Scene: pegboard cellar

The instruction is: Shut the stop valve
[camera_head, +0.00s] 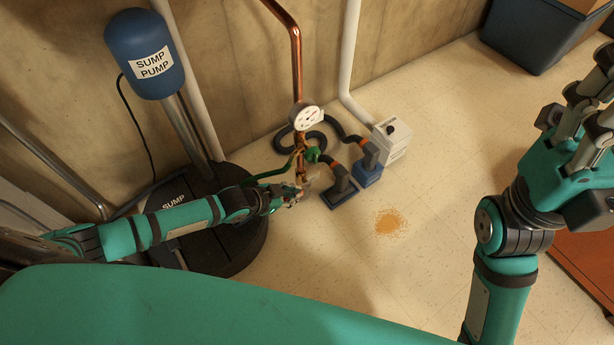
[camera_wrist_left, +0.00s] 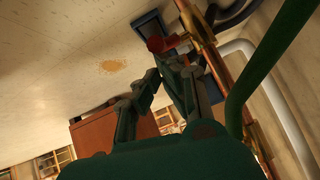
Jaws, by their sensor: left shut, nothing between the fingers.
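The copper pipe (camera_head: 297,65) comes down the wall past a round white gauge (camera_head: 308,118). Below the gauge is brass pipework with a green fitting (camera_head: 312,154). A long green lever (camera_head: 270,174) slopes from there down-left, above my left forearm; I take it for the stop valve's handle. A green bar, seemingly this lever, crosses the left wrist view (camera_wrist_left: 270,65) at the right. My left gripper (camera_head: 298,193) is shut and empty by the lower pipework, which it partly hides. Its fingers show in the wrist view (camera_wrist_left: 166,75). My right gripper (camera_head: 598,85) is raised, partly cut off.
A blue sump pump (camera_head: 146,52) stands on a round black lid (camera_head: 240,245). Black hoses (camera_head: 345,130), blue-based units (camera_head: 370,170) and a pale box (camera_head: 392,140) crowd the pipework. A tan spill (camera_head: 390,222) lies on otherwise open floor. A dark bin (camera_head: 530,40) is at back right.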

